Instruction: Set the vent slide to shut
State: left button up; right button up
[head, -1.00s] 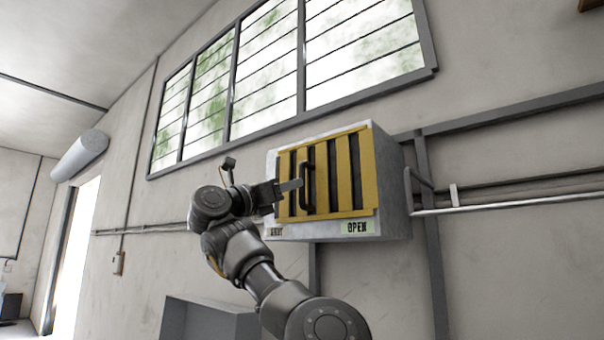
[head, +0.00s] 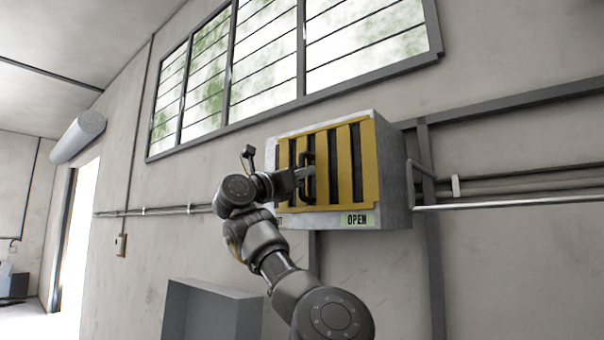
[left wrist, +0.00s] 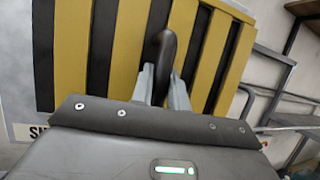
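The vent (head: 397,215) is a pale grey box on the wall. Its front has a yellow slatted slide (head: 369,185) with dark gaps and a black upright handle (head: 307,190) left of centre. A green OPEN label (head: 357,220) is below right; the SHUT label at lower left is mostly hidden by my arm. My left gripper (head: 311,173) is at the handle. In the left wrist view its two fingers (left wrist: 163,88) stand on either side of the handle (left wrist: 165,50); whether they press on it is unclear. My right gripper is not in view.
A louvred window (head: 290,60) is above the vent. A pipe rail (head: 500,204) and conduits run along the wall to the right. A grey box (head: 215,310) stands below left. The space in front of the vent is otherwise clear.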

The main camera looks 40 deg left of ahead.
pick_arm(q)
grip_shut()
jog(key=a+b, duration=0.1)
jog(key=a, duration=0.2)
jog(key=shift+s+a+r, duration=0.15)
jog(key=shift+o, duration=1.8)
grip_release()
jog(key=o, duration=0.5)
jog(key=shift+a, duration=0.3)
jog(key=shift+c, duration=0.2)
jog(key=shift+d, duration=0.1)
